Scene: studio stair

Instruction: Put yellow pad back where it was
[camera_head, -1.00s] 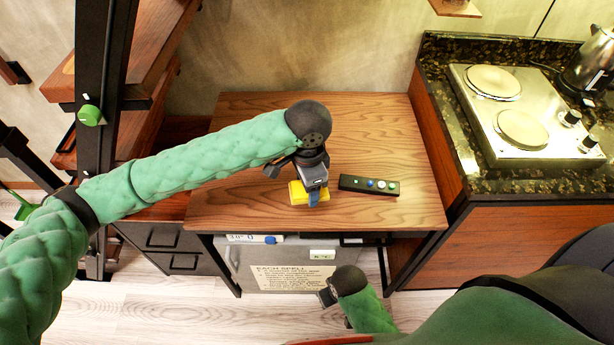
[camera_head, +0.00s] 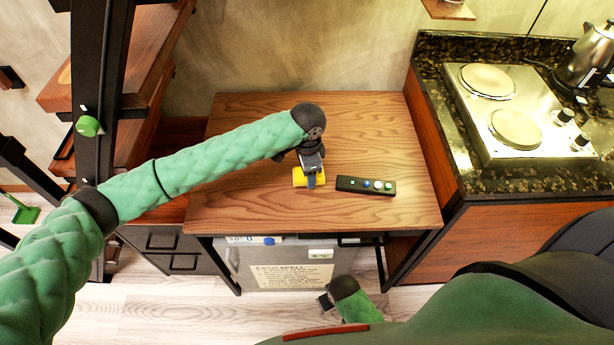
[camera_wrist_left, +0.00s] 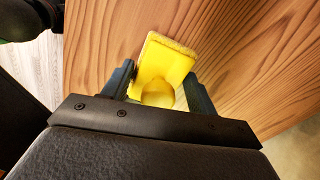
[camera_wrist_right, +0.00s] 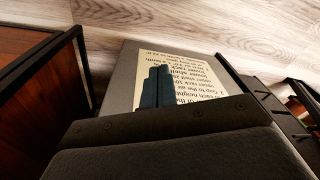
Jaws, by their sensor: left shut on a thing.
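The yellow pad (camera_head: 299,178) is between the fingers of my left gripper (camera_head: 311,181), over the wooden table (camera_head: 375,125), left of the black remote. In the left wrist view the pad (camera_wrist_left: 165,60) shows a pale rounded hollow near my gripper (camera_wrist_left: 158,92), with one finger on each side. My left gripper is shut on it. I cannot tell whether the pad touches the tabletop. My right gripper (camera_head: 326,299) hangs low in front of the table. In the right wrist view its fingers (camera_wrist_right: 157,87) are together and empty.
A counter with a hotplate (camera_head: 520,105) and kettle (camera_head: 590,60) stands right. Stairs with a black post (camera_head: 100,60) stand left. A cabinet with a paper sign (camera_head: 290,276) is under the table. The table's back is clear.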

